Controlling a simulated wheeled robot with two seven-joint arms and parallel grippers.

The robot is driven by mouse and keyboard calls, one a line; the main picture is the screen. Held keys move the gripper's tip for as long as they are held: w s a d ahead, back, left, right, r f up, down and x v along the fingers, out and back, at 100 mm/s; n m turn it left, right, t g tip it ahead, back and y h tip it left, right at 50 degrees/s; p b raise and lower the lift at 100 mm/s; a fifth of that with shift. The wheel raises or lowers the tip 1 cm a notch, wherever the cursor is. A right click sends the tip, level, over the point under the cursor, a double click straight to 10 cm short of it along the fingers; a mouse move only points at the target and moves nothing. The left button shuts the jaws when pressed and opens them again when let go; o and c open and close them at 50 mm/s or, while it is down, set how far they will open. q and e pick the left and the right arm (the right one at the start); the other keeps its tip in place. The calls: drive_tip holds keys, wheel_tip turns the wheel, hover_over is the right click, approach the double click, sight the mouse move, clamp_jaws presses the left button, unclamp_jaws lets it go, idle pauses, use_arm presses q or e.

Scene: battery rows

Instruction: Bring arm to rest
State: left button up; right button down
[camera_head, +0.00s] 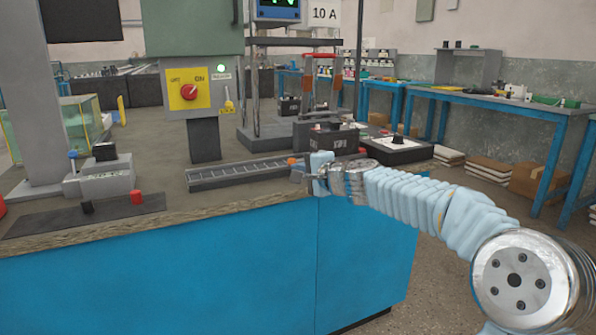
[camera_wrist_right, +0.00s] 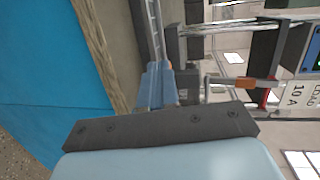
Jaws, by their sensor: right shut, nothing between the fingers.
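My right arm (camera_head: 400,195), in a pale blue ribbed cover, reaches in from the right in the head view. Its right gripper (camera_head: 301,172) is over the bench's right end, by the end of the grey slotted rail (camera_head: 240,172). In the right wrist view the gripper's fingers (camera_wrist_right: 157,84) are together with nothing held. I cannot tell whether the gripper touches the rail. My left arm and left gripper are in neither view.
A battery (camera_head: 326,138) and a tester box (camera_head: 398,149) stand behind the gripper. A control box with a red knob (camera_head: 190,91) stands on the blue bench (camera_head: 180,280).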

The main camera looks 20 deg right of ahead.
drive_tip(key=s+a+r, duration=0.1)
drive_tip(key=s+r, duration=0.1)
drive_tip(key=s, duration=0.5)
drive_tip(key=s+a+f+n+g+p, duration=0.1)
drive_tip(key=a+f+n+g, duration=0.15)
drive_tip(key=f, duration=0.95)
drive_tip(key=s+a+f+n+g+p, duration=0.1)
drive_tip(key=a+f+g, duration=0.2)
drive_tip(key=f, duration=0.9)
drive_tip(key=s+a+f+n+g+p, duration=0.2)
drive_tip(key=f+g, duration=0.1)
drive_tip(key=f, duration=0.9)
drive_tip(key=s+a+f+n+g+p, duration=0.1)
drive_tip(key=s+a+f+n+g, duration=0.1)
drive_tip(key=s+f, duration=0.3)
drive_tip(key=s+a+f+n+g+p, duration=0.1)
drive_tip(key=s+a+f+n+g, duration=0.1)
drive_tip(key=s+f, duration=0.4)
drive_tip(key=s+a+f+n+g+y+p, duration=0.1)
drive_tip(key=s+a+f+n, duration=0.3)
drive_tip(key=s, duration=1)
wheel_tip(320, 180, down, 2)
drive_tip(key=shift+a+f+g, duration=0.25)
drive_tip(key=shift+a+g, duration=0.4)
drive_tip(key=shift+a, duration=0.4)
